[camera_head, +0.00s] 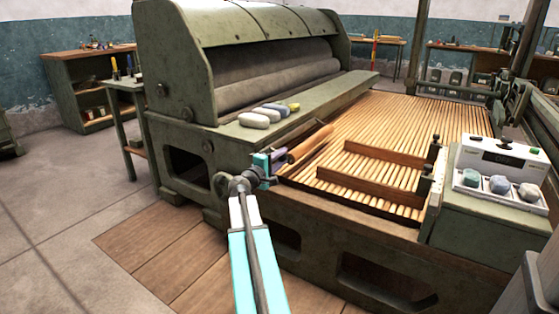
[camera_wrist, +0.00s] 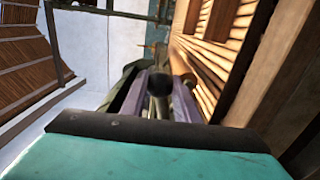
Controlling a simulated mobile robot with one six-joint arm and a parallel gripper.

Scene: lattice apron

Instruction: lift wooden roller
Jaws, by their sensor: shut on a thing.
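The wooden roller (camera_head: 311,143) is a brown cylinder. It slants up to the right above the near left corner of the slatted bed, beside the green ledge. My gripper (camera_head: 279,158) is at its near lower end, shut on it. In the wrist view a dark round end (camera_wrist: 160,83) sits between the pale purple fingers, with a bit of brown wood (camera_wrist: 178,62) behind it. My wrist hides much of the roller there. I cannot tell whether the roller touches the slats below.
The green machine (camera_head: 175,75) with large drums stands at the left. Its ledge (camera_head: 335,100) carries several stones. Two wooden bars (camera_head: 365,190) lie across the slatted bed (camera_head: 420,125). A white box with stones (camera_head: 500,165) stands on the right.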

